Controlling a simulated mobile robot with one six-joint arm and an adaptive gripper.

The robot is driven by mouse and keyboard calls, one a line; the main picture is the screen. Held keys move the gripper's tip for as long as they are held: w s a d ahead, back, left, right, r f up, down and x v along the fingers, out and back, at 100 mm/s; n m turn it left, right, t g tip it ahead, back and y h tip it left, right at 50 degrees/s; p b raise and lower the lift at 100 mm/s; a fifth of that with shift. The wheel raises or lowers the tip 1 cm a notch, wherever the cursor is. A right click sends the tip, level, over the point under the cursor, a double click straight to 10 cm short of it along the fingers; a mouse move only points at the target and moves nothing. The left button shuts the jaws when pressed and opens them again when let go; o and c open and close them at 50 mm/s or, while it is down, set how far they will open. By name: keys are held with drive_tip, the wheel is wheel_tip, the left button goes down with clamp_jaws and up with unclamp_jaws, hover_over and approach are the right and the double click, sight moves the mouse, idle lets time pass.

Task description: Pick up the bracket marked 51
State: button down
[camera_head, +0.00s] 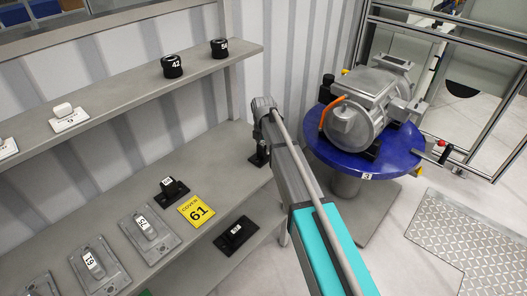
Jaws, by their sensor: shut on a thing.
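My gripper (261,142) points down at the right end of the lower shelf and is shut on a black bracket (259,157). The number on the held bracket cannot be seen. Whether its base touches the shelf or hangs just above it I cannot tell. Another black bracket (175,192) with a white label stands on the lower shelf to the left. A third black part (229,239) with a white label lies near the shelf's front edge. Their labels are too small to read surely.
The upper shelf (110,100) above carries black cylinders (172,66) and white parts (68,116). A blue round table (318,140) with a motor (358,115) stands right.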

drive_tip(key=shift+r, duration=0.1)
wheel_tip(320, 180, up, 2)
drive_tip(key=p, duration=0.2)
drive_tip(key=shift+r+p, duration=0.25)
drive_tip(key=shift+p, duration=0.15)
drive_tip(key=s+d+r+p, duration=0.2)
drive_tip(key=s+r+p, duration=0.8)
drive_tip(key=s, duration=0.3)
drive_tip(key=shift+s+d+r, duration=0.15)
drive_tip(key=shift+s+d, duration=0.1)
drive_tip(key=shift+s, duration=0.1)
idle(0.4)
